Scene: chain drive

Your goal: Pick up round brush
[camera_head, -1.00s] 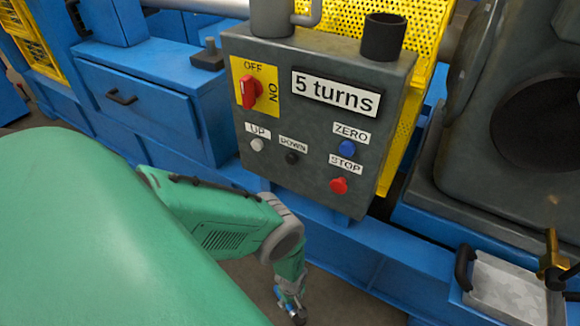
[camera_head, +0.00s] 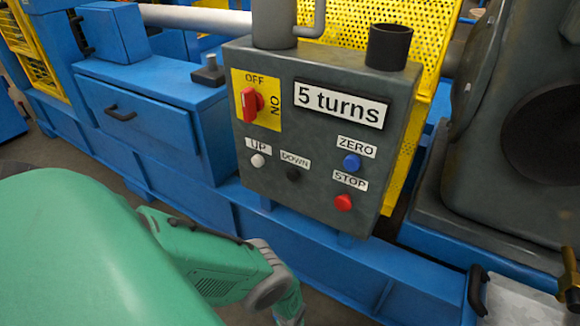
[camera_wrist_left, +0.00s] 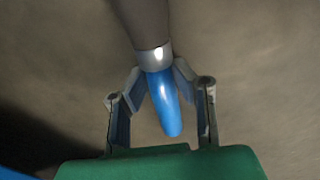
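The round brush has a blue handle (camera_wrist_left: 163,100), a shiny metal collar (camera_wrist_left: 158,58) and a thick dark end running out of the top of the left wrist view. My left gripper (camera_wrist_left: 161,78) has both fingers closed in against the handle, one on each side near the collar. Blurred grey-brown ground lies behind the brush. In the head view only my green left arm (camera_head: 215,262) shows at the lower left; its gripper is below the picture's edge. My right gripper is in neither current view.
A grey control box (camera_head: 315,185) with a red switch, buttons and a "5 turns" sign stands ahead. Blue machine frames (camera_head: 160,125) flank it, with yellow mesh (camera_head: 430,70) behind. A metal tray (camera_head: 515,303) is at the lower right.

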